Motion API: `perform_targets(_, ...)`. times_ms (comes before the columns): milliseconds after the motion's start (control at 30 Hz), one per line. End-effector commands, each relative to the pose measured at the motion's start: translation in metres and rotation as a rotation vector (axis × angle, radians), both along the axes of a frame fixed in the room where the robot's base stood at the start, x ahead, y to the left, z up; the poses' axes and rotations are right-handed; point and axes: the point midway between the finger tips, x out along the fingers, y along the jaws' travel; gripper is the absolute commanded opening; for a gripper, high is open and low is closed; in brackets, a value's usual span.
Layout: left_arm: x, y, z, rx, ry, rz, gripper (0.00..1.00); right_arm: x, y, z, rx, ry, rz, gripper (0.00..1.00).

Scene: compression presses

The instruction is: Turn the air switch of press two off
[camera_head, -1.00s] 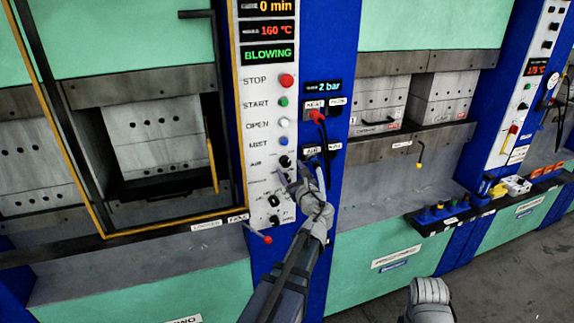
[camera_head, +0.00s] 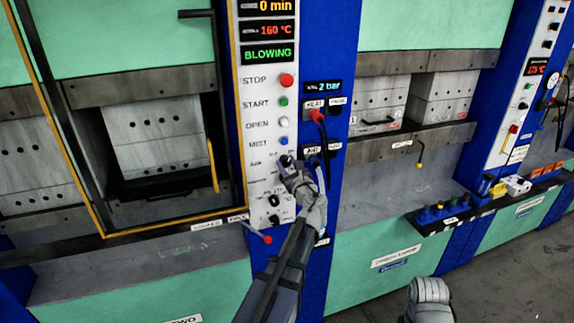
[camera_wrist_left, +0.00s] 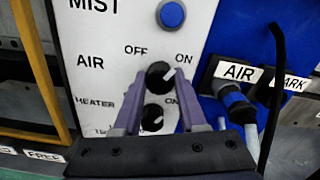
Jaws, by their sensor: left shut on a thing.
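The AIR switch (camera_wrist_left: 159,74) is a black round knob on the white panel of the press, with OFF printed at its upper left and ON at its upper right. Its white mark points up and right, toward ON. My left gripper (camera_wrist_left: 160,80) has its two fingers on either side of this knob and is shut on it. In the head view my left gripper (camera_head: 289,166) covers part of the AIR knob (camera_head: 284,160). A grey part of my right arm (camera_head: 430,298) shows at the bottom edge; its fingers cannot be made out.
The HEATER knob (camera_wrist_left: 152,117) sits just below, between the fingers. The blue MIST button (camera_wrist_left: 172,15) is above. A hose plugged in at the AIR label (camera_wrist_left: 238,71) is to the right. The green display (camera_head: 267,53) reads BLOWING. A red-tipped lever (camera_head: 267,239) sticks out below the panel.

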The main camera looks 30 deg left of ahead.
Motion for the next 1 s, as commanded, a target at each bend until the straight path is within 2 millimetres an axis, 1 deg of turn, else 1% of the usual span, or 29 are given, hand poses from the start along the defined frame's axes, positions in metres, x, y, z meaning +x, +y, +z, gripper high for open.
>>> perform_targets(33,-0.0001,-0.0001,0.0,0.0,0.0,0.0,0.27,0.0,0.0,0.0,0.0,0.0,0.0,0.5)
perform_targets(233,-0.0002,-0.0001,0.0,0.0,0.0,0.0,0.05,0.0,0.0,0.0,0.0,0.0,0.0,0.5)
perform_targets(267,-0.0002,-0.0001,0.0,0.0,0.0,0.0,0.01,0.0,0.0,0.0,0.0,0.0,0.0,0.5)
perform_targets(300,-0.0002,-0.0001,0.0,0.0,0.0,0.0,0.0,0.0,0.0,0.0,0.0,0.0,0.0,0.5)
perform_targets(667,-0.0003,0.0,-0.0001,-0.019,-0.023,0.0,0.0,0.0,0.0,-0.0001,0.0,0.0,0.0,0.5)
perform_targets(867,-0.0004,0.0001,-0.0002,-0.09,-0.105,0.0,0.0,0.0,0.0,-0.0001,0.0,0.0,0.0,0.5)
perform_targets(1000,-0.0006,0.0001,-0.0003,-0.167,-0.195,0.0,0.0,0.0,0.0,-0.0002,0.0,0.0,0.0,0.5)
